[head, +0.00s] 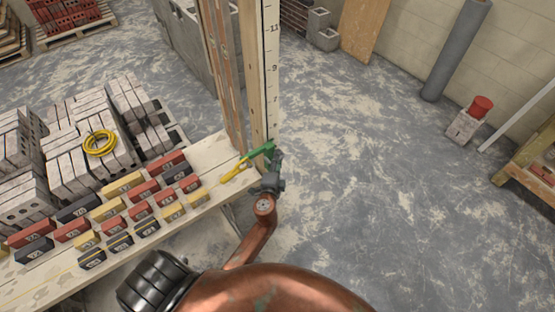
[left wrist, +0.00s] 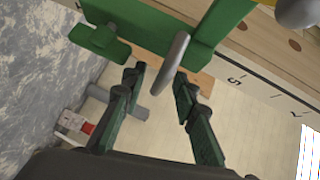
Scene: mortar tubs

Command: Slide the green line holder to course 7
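The green line holder (head: 262,149) sits low on the upright wooden pole (head: 258,80), below the 7 mark on its white scale (head: 271,85). A yellow piece (head: 234,172) reaches from it to the left. In the left wrist view the holder (left wrist: 140,22) fills the top, with a grey pin (left wrist: 170,62) sticking out towards me. My left gripper (head: 272,172) is just below and in front of the holder. In the left wrist view its fingers (left wrist: 159,76) are apart, with the pin's end near the gap between the tips; I cannot tell whether they touch it. My right gripper is out of view.
A wooden plank table (head: 205,187) left of the pole bears several numbered red, yellow and black blocks. Grey block stacks (head: 75,155) with a yellow coil (head: 100,143) stand behind it. The floor right of the pole is clear up to a red-topped block (head: 468,120).

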